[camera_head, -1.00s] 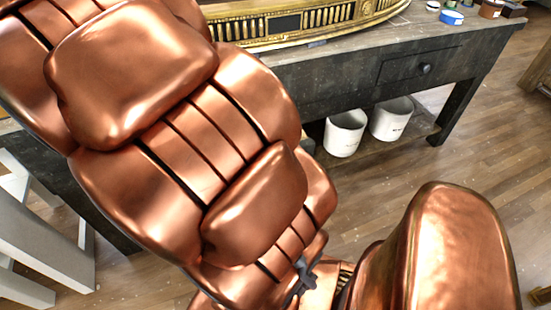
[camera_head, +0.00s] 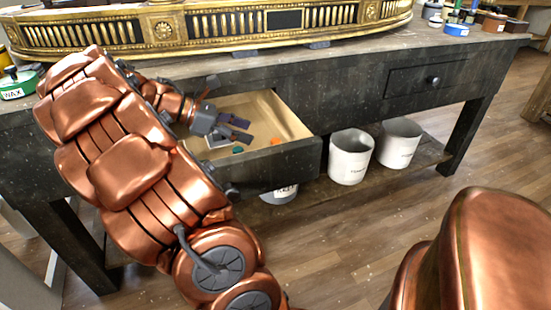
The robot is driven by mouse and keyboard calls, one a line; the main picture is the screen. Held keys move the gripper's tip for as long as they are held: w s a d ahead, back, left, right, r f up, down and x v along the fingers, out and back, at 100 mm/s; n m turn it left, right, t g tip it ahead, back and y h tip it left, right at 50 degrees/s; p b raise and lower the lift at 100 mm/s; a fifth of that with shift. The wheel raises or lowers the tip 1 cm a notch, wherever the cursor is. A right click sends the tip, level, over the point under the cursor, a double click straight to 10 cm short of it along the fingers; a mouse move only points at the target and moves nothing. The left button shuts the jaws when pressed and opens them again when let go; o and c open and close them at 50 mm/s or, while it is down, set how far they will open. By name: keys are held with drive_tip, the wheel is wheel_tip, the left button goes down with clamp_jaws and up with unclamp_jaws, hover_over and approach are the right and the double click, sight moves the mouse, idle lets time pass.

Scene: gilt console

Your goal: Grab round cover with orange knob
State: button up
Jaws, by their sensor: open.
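A small orange thing (camera_head: 275,141) shows just above the front wall of the open drawer (camera_head: 290,120). It may be the orange knob; the round cover itself cannot be made out. My gripper (camera_head: 242,130) is open over the drawer, to the left of the orange thing and a little above it in the picture. Its dark fingers point right. I see nothing between them. Whether they touch anything in the drawer cannot be told.
A teal item (camera_head: 238,150) and a pale item (camera_head: 218,141) lie in the drawer near my gripper. The gilt console (camera_head: 230,28) stands on the dark workbench (camera_head: 360,80). White buckets (camera_head: 350,158) stand on the shelf below. The drawer's right part looks mostly bare.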

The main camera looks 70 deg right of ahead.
sight(272, 140)
drive_tip(key=b+x, duration=0.1)
drive_tip(key=x, duration=0.1)
drive_tip(key=b+x, duration=0.1)
drive_tip(key=x, duration=0.2)
drive_tip(key=b+x, duration=0.1)
drive_tip(key=x, duration=0.1)
drive_tip(key=shift+s+a, duration=0.2)
drive_tip(key=shift+s, duration=0.25)
drive_tip(key=shift+r, duration=0.1)
clamp_jaws()
